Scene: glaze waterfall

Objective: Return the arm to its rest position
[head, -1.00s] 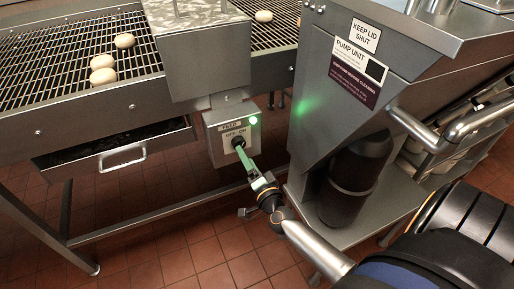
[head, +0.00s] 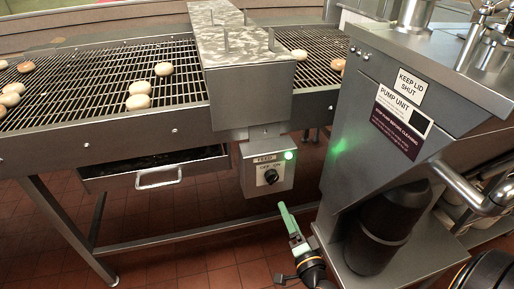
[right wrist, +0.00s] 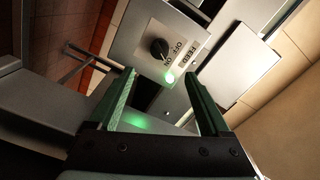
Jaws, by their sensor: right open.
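My right gripper (head: 288,222), with green fingers, is at the lower middle of the head view, below and apart from the feed switch box (head: 266,181). In the right wrist view its two fingers (right wrist: 160,100) stand apart with nothing between them. The box carries a black knob (head: 271,176) and a lit green lamp (head: 290,155). The knob (right wrist: 159,48) also shows beyond the fingertips in the right wrist view, marked OFF and ON. My left gripper is not in view.
The pump unit (head: 350,150) stands close to the right of my right gripper. Its pipe handle (head: 462,188) juts out at the right. The wire conveyor (head: 90,85) with several round buns lies behind at the left. A drawer (head: 150,172) hangs below it. Open tiled floor (head: 180,262) lies in front.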

